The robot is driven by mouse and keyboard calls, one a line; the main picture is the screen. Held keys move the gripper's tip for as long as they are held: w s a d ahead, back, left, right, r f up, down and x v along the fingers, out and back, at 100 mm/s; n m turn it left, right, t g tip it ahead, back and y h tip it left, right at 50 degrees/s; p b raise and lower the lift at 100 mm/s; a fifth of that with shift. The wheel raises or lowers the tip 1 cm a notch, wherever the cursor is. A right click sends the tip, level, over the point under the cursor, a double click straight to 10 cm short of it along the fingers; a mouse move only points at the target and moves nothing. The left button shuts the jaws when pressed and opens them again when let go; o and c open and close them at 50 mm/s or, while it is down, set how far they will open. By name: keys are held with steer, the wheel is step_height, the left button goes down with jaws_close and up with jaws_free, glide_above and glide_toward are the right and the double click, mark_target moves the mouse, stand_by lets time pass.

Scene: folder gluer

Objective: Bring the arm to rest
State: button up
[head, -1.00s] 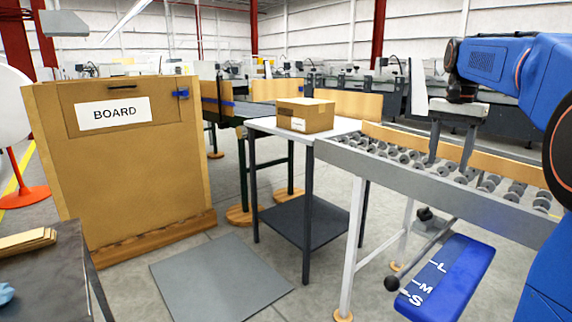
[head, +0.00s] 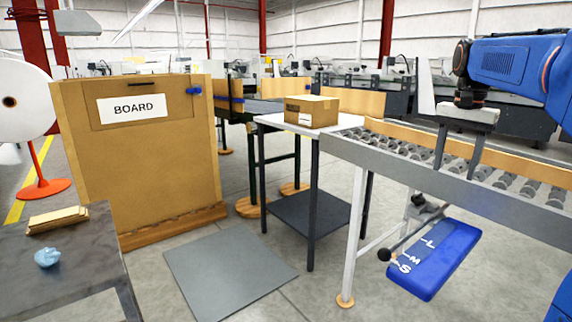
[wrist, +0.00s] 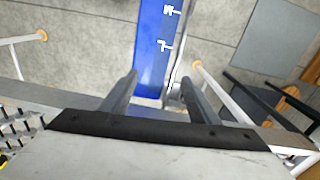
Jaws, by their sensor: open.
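My gripper (head: 455,152) hangs from my blue arm at the right of the head view, fingers pointing down. Its two fingers stand apart with nothing between them. It is in front of or over the near rail of the roller conveyor (head: 400,165); the exact gap cannot be told. In the wrist view my gripper (wrist: 155,92) also shows open and empty, with the blue size panel (wrist: 152,45) and the floor beyond its fingers.
The blue panel marked L, M, S (head: 435,262) sits low beside the conveyor. A cardboard box (head: 311,112) stands on a small table (head: 268,122). A brown BOARD cabinet (head: 150,185) and a dark table (head: 85,260) are at left. A grey mat (head: 230,268) lies on the floor.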

steer(key=s+a+f+n+t, duration=0.2)
steer(key=s+a+f+n, duration=0.2)
steer(key=s+a+f, duration=0.3)
steer(key=s+a+f+n+t, duration=0.2)
steer(key=s+a+f+n, duration=0.3)
steer(key=s+f, duration=1.2)
steer(key=s+a, duration=0.2)
steer(key=s, duration=0.2)
steer(key=shift+n, duration=0.3)
